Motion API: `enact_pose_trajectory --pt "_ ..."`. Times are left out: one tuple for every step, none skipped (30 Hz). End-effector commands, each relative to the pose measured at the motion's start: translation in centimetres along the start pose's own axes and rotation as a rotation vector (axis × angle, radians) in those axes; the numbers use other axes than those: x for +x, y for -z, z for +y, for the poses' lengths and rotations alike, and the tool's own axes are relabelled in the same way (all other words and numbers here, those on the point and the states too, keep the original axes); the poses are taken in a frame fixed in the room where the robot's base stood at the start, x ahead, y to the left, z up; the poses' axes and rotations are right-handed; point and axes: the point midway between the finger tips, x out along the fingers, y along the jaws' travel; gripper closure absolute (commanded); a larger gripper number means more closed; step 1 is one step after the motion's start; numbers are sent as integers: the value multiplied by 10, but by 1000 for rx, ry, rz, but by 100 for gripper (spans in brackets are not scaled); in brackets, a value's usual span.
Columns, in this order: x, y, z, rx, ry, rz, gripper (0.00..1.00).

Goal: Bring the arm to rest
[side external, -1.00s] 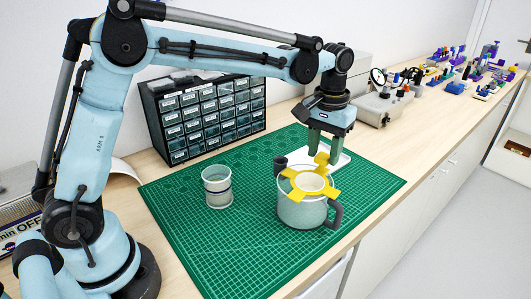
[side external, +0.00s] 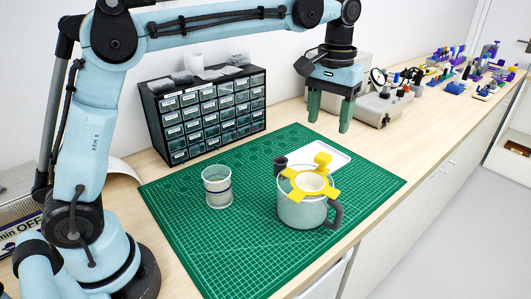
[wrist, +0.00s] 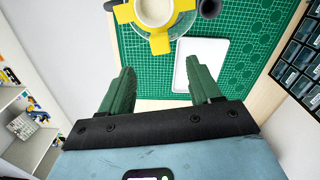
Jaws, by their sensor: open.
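My gripper (side external: 329,117) hangs above the back right of the green mat, with its two green fingers apart and nothing between them. In the wrist view my gripper (wrist: 158,82) is also open and empty. Below and in front of it stands a grey mug (side external: 300,212) with a dark handle. A yellow piece with arms (side external: 330,193) lies across the mug's rim around a pale cup-like part (side external: 310,182). The yellow piece also shows at the top of the wrist view (wrist: 126,13). My fingers are clear of both.
A white tray (side external: 338,157) lies on the green mat (side external: 250,250), behind the mug. A clear cup (side external: 218,188) stands to the left, and a small dark cylinder (side external: 280,165) behind the mug. A drawer cabinet (side external: 205,115) stands at the back. Boxes and tools line the bench at right.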

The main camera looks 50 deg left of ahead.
Motion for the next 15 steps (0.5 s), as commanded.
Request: enact_pose_trajectory --pt "-8 0 0 0 0 0 37" --pt "-12 0 0 0 0 0 37" --pt "-17 0 0 0 0 0 37" --pt "-20 0 0 0 0 0 37" --pt "-24 0 0 0 0 0 37" --pt "-27 0 0 0 0 0 37" --pt "-30 0 0 0 0 0 37" --pt "-32 0 0 0 0 0 37" --pt "-34 0 0 0 0 0 37" --pt "-35 0 0 0 0 0 37" --pt "-36 0 0 0 0 0 37" --pt "-38 0 0 1 -1 2 37" --pt "-39 -1 -1 1 -2 4 37" --pt "-39 -2 -2 2 -3 9 37" --pt "-40 -4 -4 5 -6 17 37"
